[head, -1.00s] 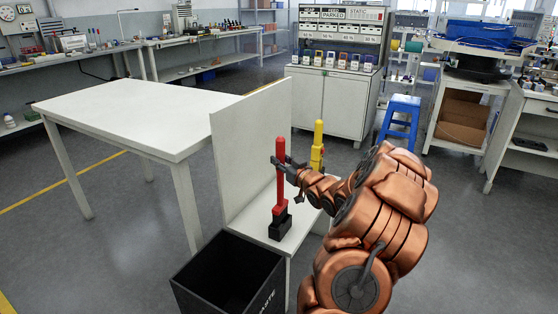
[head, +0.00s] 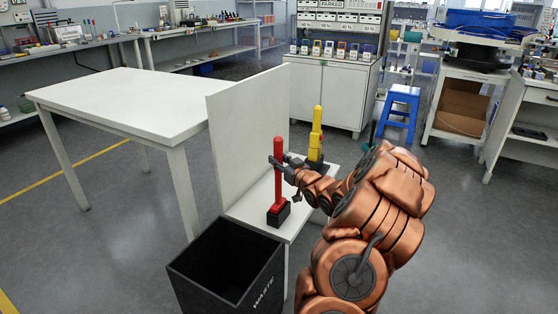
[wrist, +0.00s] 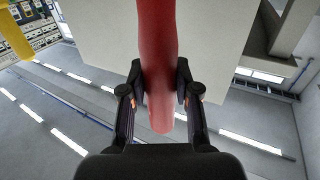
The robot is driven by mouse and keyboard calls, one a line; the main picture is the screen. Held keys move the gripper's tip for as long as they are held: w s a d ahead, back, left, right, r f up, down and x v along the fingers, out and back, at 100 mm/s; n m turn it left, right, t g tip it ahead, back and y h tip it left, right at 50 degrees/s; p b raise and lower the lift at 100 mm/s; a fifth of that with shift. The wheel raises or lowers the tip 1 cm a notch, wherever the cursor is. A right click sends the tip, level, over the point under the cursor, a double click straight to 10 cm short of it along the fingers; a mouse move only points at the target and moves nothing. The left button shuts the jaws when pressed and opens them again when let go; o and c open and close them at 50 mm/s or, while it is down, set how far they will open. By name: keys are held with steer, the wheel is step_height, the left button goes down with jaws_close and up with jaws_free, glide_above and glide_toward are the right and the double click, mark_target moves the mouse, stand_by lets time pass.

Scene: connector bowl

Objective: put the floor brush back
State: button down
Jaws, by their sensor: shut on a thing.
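The red floor brush (head: 279,170) stands upright on a low white stand (head: 262,203). Its lower end is in a dark holder (head: 279,217), and its bristles cannot be seen. My gripper (head: 281,162) is shut around the upper part of the red handle. In the wrist view, the red handle (wrist: 158,60) passes between the two black fingers of my gripper (wrist: 160,90). A yellow tool (head: 316,135) of similar shape stands upright in its own dark holder farther back on the stand.
A white upright panel (head: 245,140) borders the stand on the left. A black waste bin (head: 265,280) stands in front of the stand. A white table (head: 130,100) is at left and a blue stool (head: 400,110) at back right.

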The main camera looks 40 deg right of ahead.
steer(key=shift+f, duration=0.6)
stand_by(0.3)
steer(key=c, duration=0.8)
jaws_free()
steer(key=shift+o, duration=0.2)
steer(key=shift+s, duration=0.1)
steer(key=s+a, duration=0.2)
steer(key=s, duration=0.9)
steer(key=shift+s+a, duration=0.15)
steer(key=shift+s, duration=0.15)
